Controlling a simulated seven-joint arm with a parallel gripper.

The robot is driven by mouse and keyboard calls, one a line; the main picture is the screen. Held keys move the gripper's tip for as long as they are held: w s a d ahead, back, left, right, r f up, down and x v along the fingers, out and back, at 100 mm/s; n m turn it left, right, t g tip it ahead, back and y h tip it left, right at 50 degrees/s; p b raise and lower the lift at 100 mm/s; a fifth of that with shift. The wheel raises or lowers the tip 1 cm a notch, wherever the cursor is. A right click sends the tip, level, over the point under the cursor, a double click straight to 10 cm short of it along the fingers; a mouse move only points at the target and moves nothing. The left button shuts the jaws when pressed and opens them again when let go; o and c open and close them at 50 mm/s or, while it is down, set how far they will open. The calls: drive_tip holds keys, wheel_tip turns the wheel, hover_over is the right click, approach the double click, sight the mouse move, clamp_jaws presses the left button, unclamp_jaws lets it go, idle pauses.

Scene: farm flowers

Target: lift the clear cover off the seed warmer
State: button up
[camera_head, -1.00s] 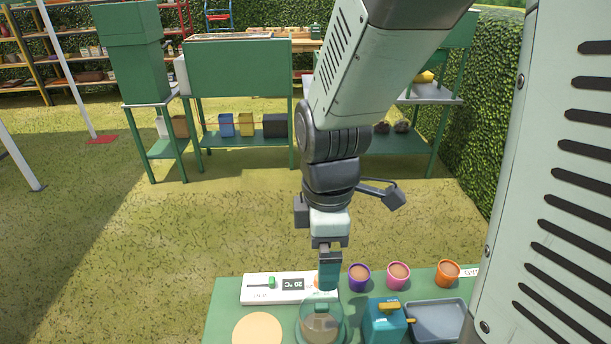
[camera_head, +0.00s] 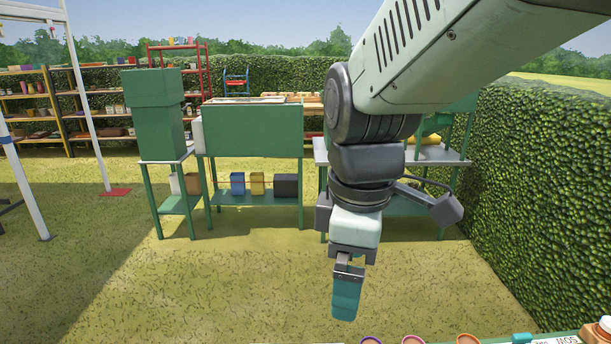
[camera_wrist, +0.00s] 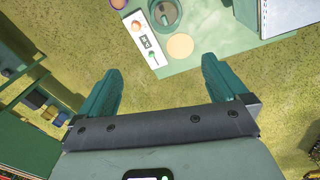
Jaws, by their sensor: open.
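The seed warmer's white panel (camera_wrist: 153,53), with a dark display and an orange spot, lies on the green table in the wrist view.
A tan disc (camera_wrist: 180,46) lies on the green table (camera_wrist: 205,48) beside the cover. Rims of a purple pot (camera_head: 371,340), a pink pot (camera_head: 413,340) and an orange pot (camera_head: 467,339) show at the head view's bottom edge.

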drive_tip(key=s+d+r+m+t, duration=0.4)
drive_tip(key=s+r+m, duration=0.1)
drive_tip(key=m, duration=0.7)
drive_tip(key=shift+s+d+r+m, duration=0.25)
drive_tip(key=shift+s+d+m, duration=0.05)
drive_tip(key=shift+s, duration=0.5)
drive_tip(key=shift+s+d+r+m+t, duration=0.15)
drive_tip(key=shift+s+m+t, duration=0.15)
drive_tip(key=shift+m, duration=0.3)
drive_tip(key=shift+c, duration=0.5)
drive_tip(key=shift+s+m, duration=0.1)
drive_tip(key=shift+m, duration=0.2)
drive_tip(key=shift+c, duration=1.1)
drive_tip(key=shift+d, duration=0.1)
drive_tip(key=c, duration=0.7)
